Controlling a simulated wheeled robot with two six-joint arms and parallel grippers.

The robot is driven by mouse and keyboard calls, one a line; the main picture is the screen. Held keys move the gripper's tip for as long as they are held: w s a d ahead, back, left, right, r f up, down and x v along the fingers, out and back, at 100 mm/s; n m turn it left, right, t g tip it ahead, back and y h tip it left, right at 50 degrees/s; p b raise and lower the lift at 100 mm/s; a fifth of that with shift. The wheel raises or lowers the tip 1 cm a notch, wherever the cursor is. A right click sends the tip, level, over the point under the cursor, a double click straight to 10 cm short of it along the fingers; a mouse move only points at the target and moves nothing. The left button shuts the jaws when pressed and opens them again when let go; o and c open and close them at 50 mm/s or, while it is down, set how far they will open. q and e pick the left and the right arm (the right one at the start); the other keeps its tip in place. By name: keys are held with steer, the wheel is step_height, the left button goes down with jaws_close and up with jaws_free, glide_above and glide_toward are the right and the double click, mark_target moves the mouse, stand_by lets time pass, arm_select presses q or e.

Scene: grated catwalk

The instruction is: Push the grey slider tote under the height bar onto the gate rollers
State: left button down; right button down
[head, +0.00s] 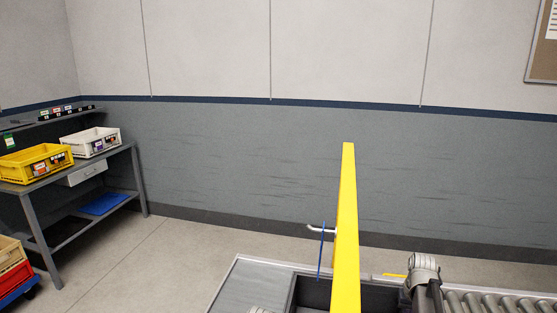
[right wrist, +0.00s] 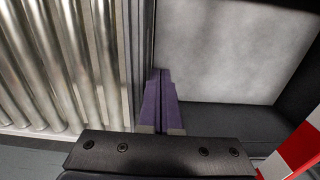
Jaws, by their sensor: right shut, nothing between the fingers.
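The grey slider tote (head: 378,296) shows at the bottom of the head view, partly hidden behind a long yellow bar (head: 346,220), which I take for the height bar. In the right wrist view the tote's pale floor (right wrist: 225,50) and dark walls fill the right side. The gate rollers (head: 500,302) lie to the right of the tote; rollers (right wrist: 60,60) also fill the left of the right wrist view. My right gripper (right wrist: 160,75) is shut and empty, its purple fingers at the tote's edge beside the rollers. Contact cannot be told. My left gripper is not in view.
A pale flat surface (head: 255,285) lies left of the tote. A thin blue strip (head: 321,255) and a pale handle-like piece (head: 322,230) are beside the bar. A red-and-white striped part (right wrist: 295,155) is close at lower right. A workbench (head: 75,170) with bins stands far left.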

steer(key=s+d, duration=0.3)
steer(key=d, duration=1)
steer(key=s+d, duration=0.3)
steer(key=d, duration=1)
steer(key=shift+s, duration=0.15)
stand_by(1.8)
step_height(320, 180, up, 8)
steer(key=p, duration=0.8)
